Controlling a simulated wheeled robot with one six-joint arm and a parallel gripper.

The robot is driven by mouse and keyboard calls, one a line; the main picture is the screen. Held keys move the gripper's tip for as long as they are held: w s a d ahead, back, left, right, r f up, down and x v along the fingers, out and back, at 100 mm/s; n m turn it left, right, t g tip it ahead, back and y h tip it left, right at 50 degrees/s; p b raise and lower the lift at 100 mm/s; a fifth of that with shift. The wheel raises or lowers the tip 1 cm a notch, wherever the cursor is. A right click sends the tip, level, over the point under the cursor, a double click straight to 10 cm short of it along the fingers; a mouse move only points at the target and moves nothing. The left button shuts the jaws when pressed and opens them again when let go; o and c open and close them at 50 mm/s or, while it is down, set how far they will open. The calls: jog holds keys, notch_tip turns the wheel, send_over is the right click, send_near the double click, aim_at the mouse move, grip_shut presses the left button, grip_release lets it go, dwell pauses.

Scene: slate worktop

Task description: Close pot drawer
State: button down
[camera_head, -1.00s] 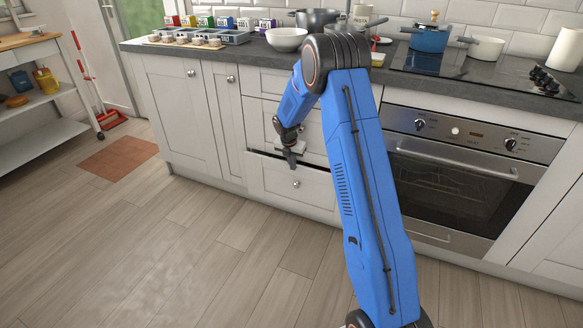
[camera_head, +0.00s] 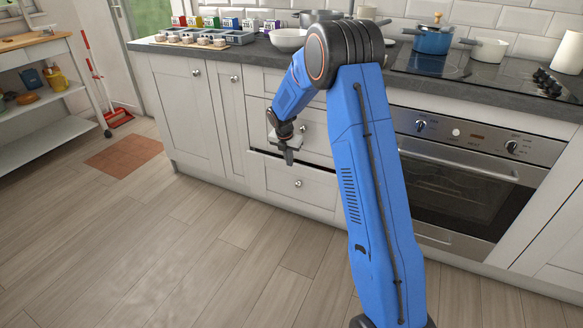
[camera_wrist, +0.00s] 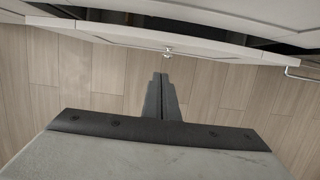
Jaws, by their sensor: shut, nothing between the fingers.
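The pot drawer (camera_head: 297,187) is the bottom white drawer of the cabinet, left of the oven. It stands slightly open, with a narrow dark gap along its top edge. Its round knob (camera_head: 298,183) also shows in the wrist view (camera_wrist: 168,52). In the wrist view the drawer front (camera_wrist: 150,36) crosses the top, with the dark opening behind it. My gripper (camera_head: 289,160) is shut and empty, pointing down in front of the drawer's upper part. In the wrist view its fingertips (camera_wrist: 161,76) are together, just short of the knob in the picture. I cannot tell whether they touch the drawer.
The oven (camera_head: 460,180) stands right of the drawers with a bar handle. The slate worktop (camera_head: 240,54) above carries bowls and pots. The wooden floor (camera_head: 200,260) in front is clear. A wooden trolley (camera_head: 50,105) stands at the far left.

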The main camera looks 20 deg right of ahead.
jog(key=v, duration=0.3)
jog(key=shift+r, duration=0.2)
jog(key=c, duration=2.2)
grip_release()
jog(key=shift+s+a+r, duration=0.1)
jog(key=shift+r, duration=0.05)
jog(key=o, duration=0.5)
jog(key=shift+s, duration=0.2)
jog(key=shift+o, duration=1.2)
jog(key=s+d+f+m+g+h, duration=0.1)
jog(key=s+f+h, duration=0.2)
jog(key=s+f, duration=0.3)
jog(key=shift+s+d+f+g, duration=0.2)
jog(key=shift+d+f+g, duration=0.05)
jog(key=shift+f+g, duration=0.05)
jog(key=t+h, duration=0.4)
jog(key=t, duration=0.6)
send_near(297, 186)
jog(key=shift+m, duration=0.4)
jog(key=x, duration=0.8)
jog(key=shift+w+d, duration=0.25)
